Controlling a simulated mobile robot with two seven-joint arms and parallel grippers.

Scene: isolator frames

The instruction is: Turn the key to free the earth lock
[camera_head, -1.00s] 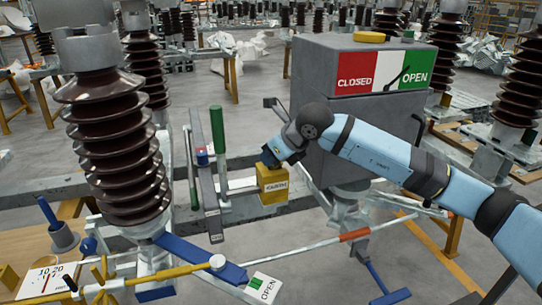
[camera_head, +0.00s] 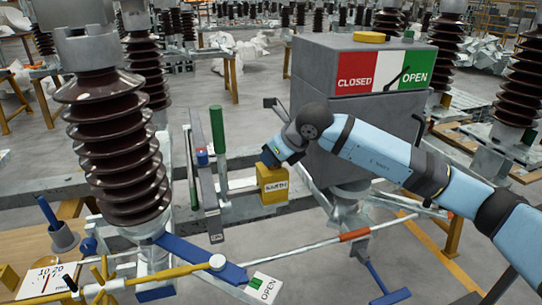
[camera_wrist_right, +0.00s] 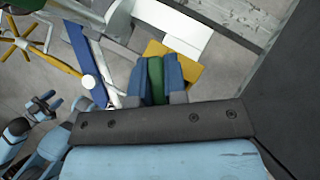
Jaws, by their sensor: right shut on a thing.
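The yellow block labelled EARTH (camera_head: 273,196) hangs in front of the grey cabinet in the head view. It also shows in the right wrist view (camera_wrist_right: 194,77). My right gripper (camera_head: 269,160) is at the top of this block. In the right wrist view, its two blue fingers are shut on a green piece (camera_wrist_right: 156,80), which I take for the key. How far the key sits in the block is hidden. A left arm and gripper (camera_wrist_right: 60,112) show at the left of the right wrist view; the jaw state is unclear.
A grey cabinet (camera_head: 345,140) with a CLOSED/OPEN sign (camera_head: 380,69) stands behind my right arm. A green-handled lever (camera_head: 217,130) stands left of the block. A brown insulator (camera_head: 115,140) rises farther left. An OPEN tag (camera_head: 264,287) is on the linkage below.

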